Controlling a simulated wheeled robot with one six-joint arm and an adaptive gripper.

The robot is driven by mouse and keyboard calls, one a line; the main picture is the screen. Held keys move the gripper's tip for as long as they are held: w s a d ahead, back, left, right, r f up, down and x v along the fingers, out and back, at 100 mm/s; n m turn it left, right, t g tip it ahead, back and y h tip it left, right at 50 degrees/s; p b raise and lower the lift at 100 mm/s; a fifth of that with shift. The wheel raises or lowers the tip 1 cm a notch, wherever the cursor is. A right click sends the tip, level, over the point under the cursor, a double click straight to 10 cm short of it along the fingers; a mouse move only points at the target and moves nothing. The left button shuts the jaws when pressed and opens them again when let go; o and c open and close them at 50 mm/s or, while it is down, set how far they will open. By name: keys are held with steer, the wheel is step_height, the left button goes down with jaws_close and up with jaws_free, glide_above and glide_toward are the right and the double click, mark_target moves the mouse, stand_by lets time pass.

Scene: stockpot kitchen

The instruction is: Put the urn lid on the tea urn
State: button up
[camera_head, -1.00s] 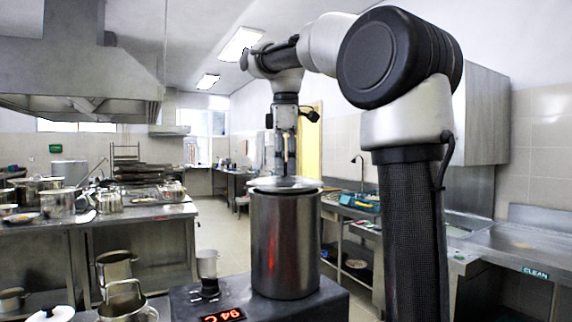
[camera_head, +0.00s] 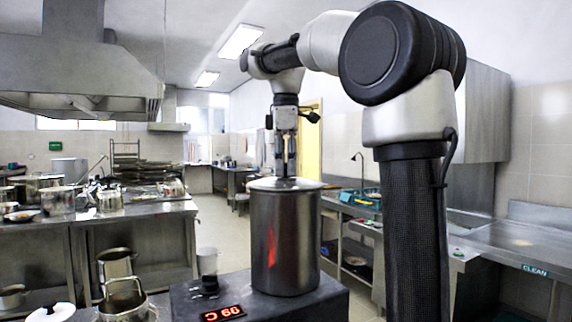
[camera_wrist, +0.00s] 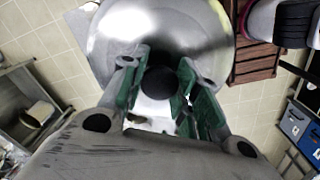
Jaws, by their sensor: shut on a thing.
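The tea urn (camera_head: 285,245) is a tall steel cylinder with a reddish reflection on its side, standing upright on a dark base. The urn lid (camera_head: 285,184) is a shiny metal disc lying roughly level at the urn's top rim. I cannot tell whether it is fully seated. My gripper (camera_head: 286,165) points straight down over the lid's middle. In the wrist view the green-padded fingers are shut on the lid's black knob (camera_wrist: 160,82), and the lid (camera_wrist: 115,40) spreads beyond them. The urn is hidden beneath the lid there.
A steel counter (camera_head: 140,212) with pots is on the left. A sink counter (camera_head: 500,250) is on the right. A brown slatted crate (camera_wrist: 255,60) is on the floor.

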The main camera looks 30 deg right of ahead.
steer(key=o, duration=1.2)
steer(key=shift+o, duration=0.2)
step_height(320, 180, up, 8)
steer(key=shift+f, duration=0.25)
steer(key=shift+s, duration=0.15)
